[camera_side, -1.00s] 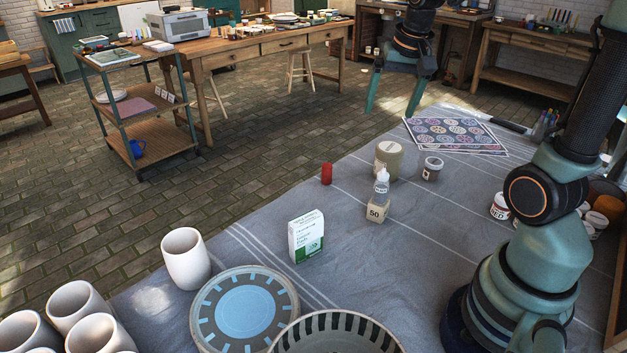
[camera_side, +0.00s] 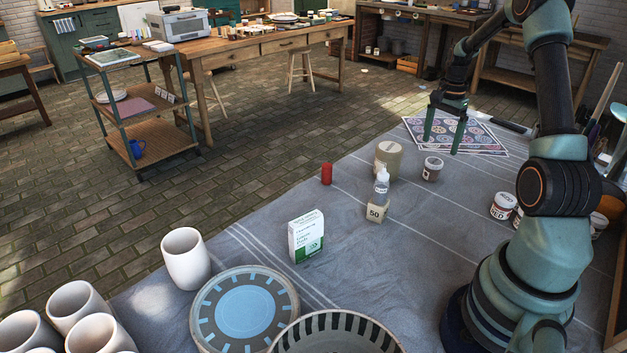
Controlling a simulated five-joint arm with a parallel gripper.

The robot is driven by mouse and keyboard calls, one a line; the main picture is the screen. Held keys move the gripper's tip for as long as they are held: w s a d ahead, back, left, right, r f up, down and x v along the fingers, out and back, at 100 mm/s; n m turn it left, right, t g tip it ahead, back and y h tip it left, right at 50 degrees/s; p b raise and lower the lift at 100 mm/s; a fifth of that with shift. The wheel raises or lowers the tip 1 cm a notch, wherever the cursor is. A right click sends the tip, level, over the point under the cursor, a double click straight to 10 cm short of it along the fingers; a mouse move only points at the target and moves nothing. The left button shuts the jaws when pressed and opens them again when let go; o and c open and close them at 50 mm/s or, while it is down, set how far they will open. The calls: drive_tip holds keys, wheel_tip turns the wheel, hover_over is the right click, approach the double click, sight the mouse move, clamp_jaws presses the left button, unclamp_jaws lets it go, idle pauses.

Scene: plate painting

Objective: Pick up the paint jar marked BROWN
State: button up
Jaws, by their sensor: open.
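A small white jar with a brownish-grey label (camera_side: 432,170) stands upright on the grey cloth, right of the middle; its lettering is too small to read. My gripper (camera_side: 441,147) is open and empty, fingers pointing down. In the picture its fingertips are just above and slightly right of this jar, apart from it, in front of the patterned sheet. I cannot tell its exact height or depth. A jar marked RED (camera_side: 503,206) stands farther right beside my arm, with other jars partly hidden behind my arm.
A beige canister (camera_side: 388,158) stands close left of the small jar. The cloth right of the jar is clear.

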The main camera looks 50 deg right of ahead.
sight(435, 161)
drive_tip(key=shift+w+f, duration=0.1)
drive_tip(key=shift+f, duration=3.75)
clamp_jaws()
